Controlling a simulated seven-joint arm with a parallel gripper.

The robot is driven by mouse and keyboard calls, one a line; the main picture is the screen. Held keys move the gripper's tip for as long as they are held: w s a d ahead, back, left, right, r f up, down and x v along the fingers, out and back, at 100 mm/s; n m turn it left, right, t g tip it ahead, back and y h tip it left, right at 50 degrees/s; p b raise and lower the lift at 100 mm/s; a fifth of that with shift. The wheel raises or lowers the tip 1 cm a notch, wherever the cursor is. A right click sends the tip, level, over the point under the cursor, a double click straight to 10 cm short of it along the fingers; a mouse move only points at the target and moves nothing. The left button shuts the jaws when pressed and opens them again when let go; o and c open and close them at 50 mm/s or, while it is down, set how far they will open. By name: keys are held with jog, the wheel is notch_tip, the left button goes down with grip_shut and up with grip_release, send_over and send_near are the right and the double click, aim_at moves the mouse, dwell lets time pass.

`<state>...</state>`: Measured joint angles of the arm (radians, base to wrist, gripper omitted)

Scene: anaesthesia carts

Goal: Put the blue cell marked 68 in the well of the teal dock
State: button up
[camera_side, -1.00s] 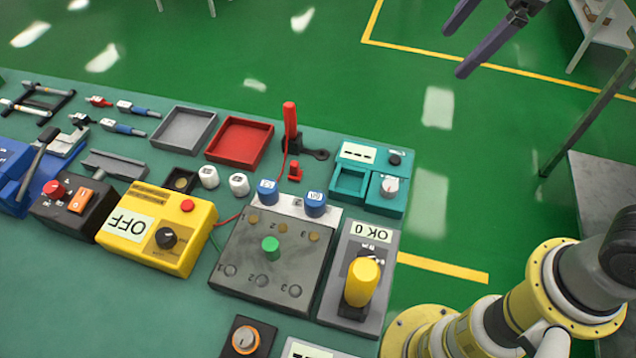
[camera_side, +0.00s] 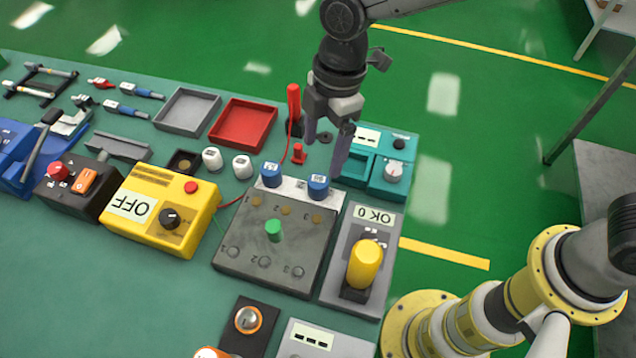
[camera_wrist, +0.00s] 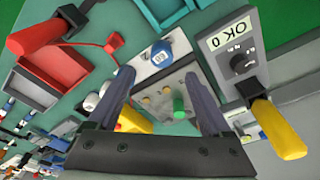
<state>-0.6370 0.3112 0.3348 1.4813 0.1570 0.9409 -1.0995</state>
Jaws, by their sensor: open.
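Two blue cells stand upright at the far edge of a grey block: a left one (camera_side: 271,176) and a right one (camera_side: 318,188). Their labels are small and turned; the right one's looks like 68 upside down, but I cannot be sure. One blue cell (camera_wrist: 162,54) shows between my fingers in the wrist view. The teal dock (camera_side: 395,190) stands right of the cells, with a square well partly hidden behind my finger. My gripper (camera_side: 326,152) is open and empty, pointing down, above and just beyond the right cell, beside the dock.
A red upright handle (camera_side: 294,105) stands just left of my gripper. The grey block (camera_side: 250,255) carries a green knob. A panel with a yellow handle (camera_side: 365,262) stands beside it. Red tray (camera_side: 243,125) and white cells (camera_side: 242,166) lie left.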

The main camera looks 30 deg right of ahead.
aim_at(318, 180)
jog(key=shift+s+a+f, duration=0.1)
jog(key=shift+a+f, duration=0.05)
jog(key=shift+f, duration=1.05)
jog(key=shift+s+a+f, duration=0.1)
jog(key=shift+a+f, duration=0.1)
jog(key=shift+f, duration=0.95)
jog(key=shift+a+f, duration=0.15)
jog(key=shift+f, duration=1.05)
grip_shut()
